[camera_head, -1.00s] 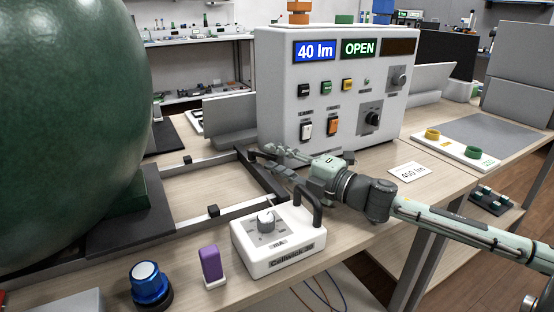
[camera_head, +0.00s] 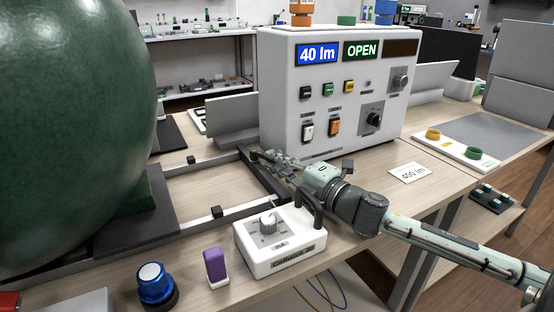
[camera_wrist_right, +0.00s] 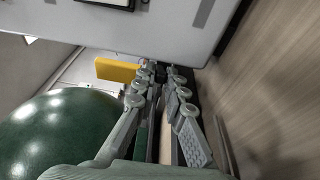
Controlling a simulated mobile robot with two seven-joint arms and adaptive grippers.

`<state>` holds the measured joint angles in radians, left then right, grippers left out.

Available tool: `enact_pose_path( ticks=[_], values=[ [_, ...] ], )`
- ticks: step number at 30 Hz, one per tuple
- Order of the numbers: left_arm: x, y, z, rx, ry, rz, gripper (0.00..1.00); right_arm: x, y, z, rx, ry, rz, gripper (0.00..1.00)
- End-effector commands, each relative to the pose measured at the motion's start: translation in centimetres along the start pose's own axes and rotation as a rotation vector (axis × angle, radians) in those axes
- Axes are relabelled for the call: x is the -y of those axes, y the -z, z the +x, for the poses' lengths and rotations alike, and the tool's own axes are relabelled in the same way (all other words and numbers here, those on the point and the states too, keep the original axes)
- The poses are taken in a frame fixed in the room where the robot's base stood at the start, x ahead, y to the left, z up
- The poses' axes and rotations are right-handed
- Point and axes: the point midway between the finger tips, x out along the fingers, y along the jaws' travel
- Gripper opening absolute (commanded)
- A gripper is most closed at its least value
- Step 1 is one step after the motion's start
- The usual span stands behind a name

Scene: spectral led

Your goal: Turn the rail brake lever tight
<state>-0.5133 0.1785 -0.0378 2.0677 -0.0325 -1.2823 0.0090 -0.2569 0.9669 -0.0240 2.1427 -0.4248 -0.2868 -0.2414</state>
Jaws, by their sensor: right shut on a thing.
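My right gripper (camera_head: 262,157) is at the far right end of the rail frame, low in front of the white instrument box. In the right wrist view its fingers (camera_wrist_right: 156,80) are close together. A yellow bar (camera_wrist_right: 115,70) sticks out to the left at the fingertips; it appears to be the rail brake lever, held between them. The fingers hide its inner end, and the lever cannot be made out in the head view. The rails (camera_head: 190,160) run from the large green sphere (camera_head: 70,120) to a dark end bar (camera_head: 262,178). My left gripper is out of view.
The white instrument box (camera_head: 285,90) stands right behind the gripper. A white controller (camera_head: 272,255) with a knob and black handle sits just in front of my right arm. A purple block (camera_head: 215,265) and blue knob (camera_head: 152,283) stand near the front edge.

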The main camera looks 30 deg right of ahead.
Motion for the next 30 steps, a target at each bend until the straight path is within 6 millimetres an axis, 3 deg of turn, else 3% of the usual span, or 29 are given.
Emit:
enact_pose_path(
  ticks=[2,3,7,23,30],
  values=[
    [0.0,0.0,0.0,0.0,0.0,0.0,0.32,0.1,0.0,0.0,0.0,0.001,0.0,0.0],
    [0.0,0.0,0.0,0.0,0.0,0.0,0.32,0.1,0.0,0.0,0.0,0.001,0.0,0.16],
    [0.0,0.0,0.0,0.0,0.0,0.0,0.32,0.1,0.0,0.0,-0.001,0.001,0.0,0.32],
    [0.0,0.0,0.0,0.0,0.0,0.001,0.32,0.1,0.0,0.0,-0.004,0.001,-0.001,0.32],
    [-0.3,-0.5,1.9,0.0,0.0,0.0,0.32,0.7,-0.9,0.2,-0.098,0.001,-0.009,0.32]
  ],
)
